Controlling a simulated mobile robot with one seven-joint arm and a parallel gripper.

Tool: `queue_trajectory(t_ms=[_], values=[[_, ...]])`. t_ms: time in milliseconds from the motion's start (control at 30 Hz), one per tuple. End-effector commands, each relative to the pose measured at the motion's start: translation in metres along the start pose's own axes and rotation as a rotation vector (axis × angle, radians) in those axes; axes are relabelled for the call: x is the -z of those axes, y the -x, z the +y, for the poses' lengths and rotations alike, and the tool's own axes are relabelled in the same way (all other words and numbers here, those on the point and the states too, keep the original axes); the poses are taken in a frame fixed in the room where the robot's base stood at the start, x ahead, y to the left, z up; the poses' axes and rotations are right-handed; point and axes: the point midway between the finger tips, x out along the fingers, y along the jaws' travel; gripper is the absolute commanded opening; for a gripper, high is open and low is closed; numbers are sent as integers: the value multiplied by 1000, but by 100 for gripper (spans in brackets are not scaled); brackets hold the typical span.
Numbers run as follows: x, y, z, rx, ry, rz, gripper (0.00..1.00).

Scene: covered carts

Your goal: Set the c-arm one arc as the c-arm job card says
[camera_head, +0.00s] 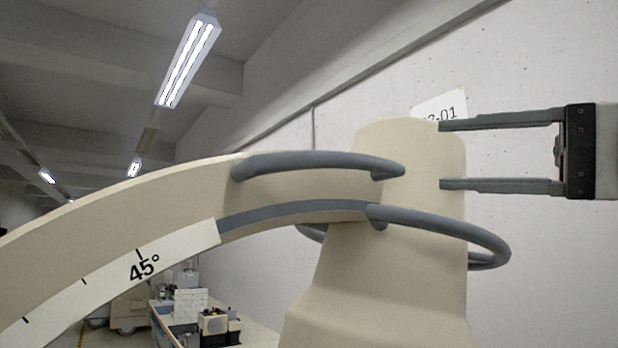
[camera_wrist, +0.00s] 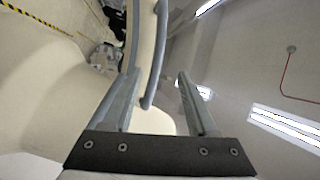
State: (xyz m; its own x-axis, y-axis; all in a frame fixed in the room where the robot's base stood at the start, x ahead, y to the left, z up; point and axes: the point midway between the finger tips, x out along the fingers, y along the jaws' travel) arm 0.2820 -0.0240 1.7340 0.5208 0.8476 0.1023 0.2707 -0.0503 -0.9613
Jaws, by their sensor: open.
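The beige c-arm arc (camera_head: 130,200) curves up from the lower left to a beige housing (camera_head: 385,270). A white scale strip (camera_head: 110,282) on its side shows 45° and tick marks. An upper grey handle bar (camera_head: 310,162) runs along the arc and ends near the housing. A lower grey bar (camera_head: 440,222) loops around the housing. My gripper (camera_head: 440,155) comes in from the right, open, its fingertips overlapping the housing's upper edge. In the wrist view, a grey bar (camera_wrist: 157,50) shows between the open fingers (camera_wrist: 158,75); contact cannot be told. No job card is readable.
A pale wall with a partly hidden sign (camera_head: 445,106) ending in "2-01" stands behind. A far bench (camera_head: 165,325) at the lower left holds a small white board (camera_head: 190,304) and a dark device (camera_head: 218,325). Ceiling lamps (camera_head: 188,60) hang above.

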Motion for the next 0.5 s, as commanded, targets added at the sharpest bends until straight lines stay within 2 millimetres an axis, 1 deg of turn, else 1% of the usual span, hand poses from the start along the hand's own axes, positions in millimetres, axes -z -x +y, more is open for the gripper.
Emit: queue_trajectory(t_ms=[500], values=[[0, -33, 0, -1, -1, -1, 58]])
